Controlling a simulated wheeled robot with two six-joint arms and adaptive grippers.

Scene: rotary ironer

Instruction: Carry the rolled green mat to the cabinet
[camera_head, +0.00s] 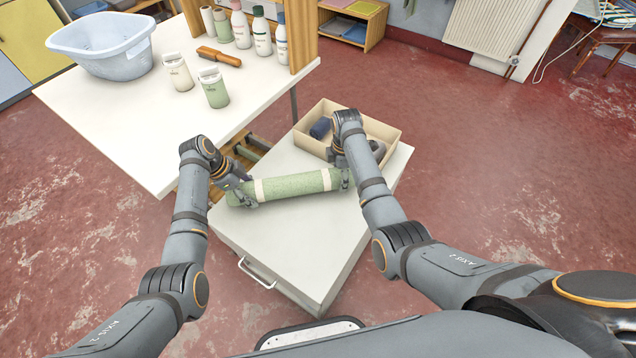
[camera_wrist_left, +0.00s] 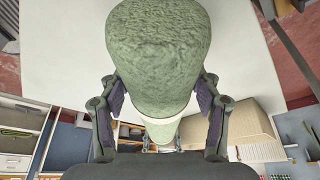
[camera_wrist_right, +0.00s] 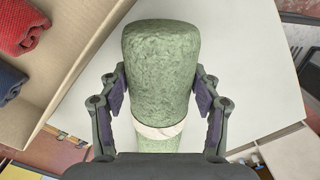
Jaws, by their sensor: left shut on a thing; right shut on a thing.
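The rolled green mat (camera_head: 292,186) has two pale bands and lies lengthwise between my grippers, over the white top of the cabinet (camera_head: 305,232). I cannot tell whether it touches that top. My left gripper (camera_head: 240,190) is shut on the mat's left end. My right gripper (camera_head: 344,178) is shut on its right end. In the left wrist view the mat (camera_wrist_left: 158,60) sits between both fingers, one end toward the camera. In the right wrist view the mat (camera_wrist_right: 160,75) sits between the fingers too, with a pale band near them.
An open box (camera_head: 392,135) with a dark blue roll (camera_head: 320,128) stands at the cabinet top's far end; a red roll (camera_wrist_right: 22,25) shows in the right wrist view. A white table (camera_head: 120,125) with a blue basin (camera_head: 103,48) and bottles stands left. Red floor is clear at right.

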